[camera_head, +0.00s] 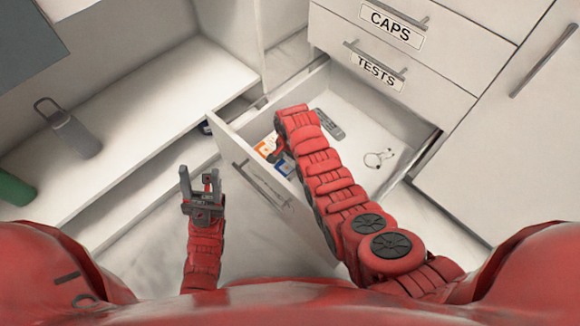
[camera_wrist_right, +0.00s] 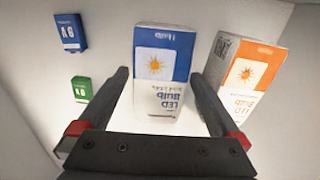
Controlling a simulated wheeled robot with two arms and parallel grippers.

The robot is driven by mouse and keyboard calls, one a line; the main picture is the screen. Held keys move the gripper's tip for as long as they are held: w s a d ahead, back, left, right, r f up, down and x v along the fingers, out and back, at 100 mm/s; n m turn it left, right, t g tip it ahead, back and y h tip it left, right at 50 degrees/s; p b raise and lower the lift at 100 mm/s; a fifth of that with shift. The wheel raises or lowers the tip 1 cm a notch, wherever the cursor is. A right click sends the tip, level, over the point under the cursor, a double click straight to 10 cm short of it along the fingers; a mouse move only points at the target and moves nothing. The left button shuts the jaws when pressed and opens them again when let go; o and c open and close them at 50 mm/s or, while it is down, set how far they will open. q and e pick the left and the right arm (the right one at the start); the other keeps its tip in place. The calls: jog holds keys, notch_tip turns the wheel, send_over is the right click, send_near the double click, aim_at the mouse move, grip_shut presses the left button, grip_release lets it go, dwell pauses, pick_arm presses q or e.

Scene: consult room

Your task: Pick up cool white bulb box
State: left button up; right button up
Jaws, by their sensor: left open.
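A white and blue box with upside-down "LED Bulb" lettering (camera_wrist_right: 163,62) stands in the right wrist view, ahead of and between my right gripper's fingers (camera_wrist_right: 160,76). The fingers are apart, and I cannot tell whether they touch it. An orange and white bulb box (camera_wrist_right: 245,75) stands just right of it. I cannot read which is cool white. My left gripper (camera_head: 199,175) is open and empty, outside the drawer.
The open drawer (camera_head: 236,150) also holds a grey remote (camera_head: 329,124) and a thin looped item (camera_head: 378,158). Small blue (camera_wrist_right: 71,32) and green (camera_wrist_right: 81,89) boxes are at left in the wrist view. A grey bottle (camera_head: 74,132) stands on the left shelf.

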jog(key=c, duration=1.2)
jog(key=shift+o, duration=0.2)
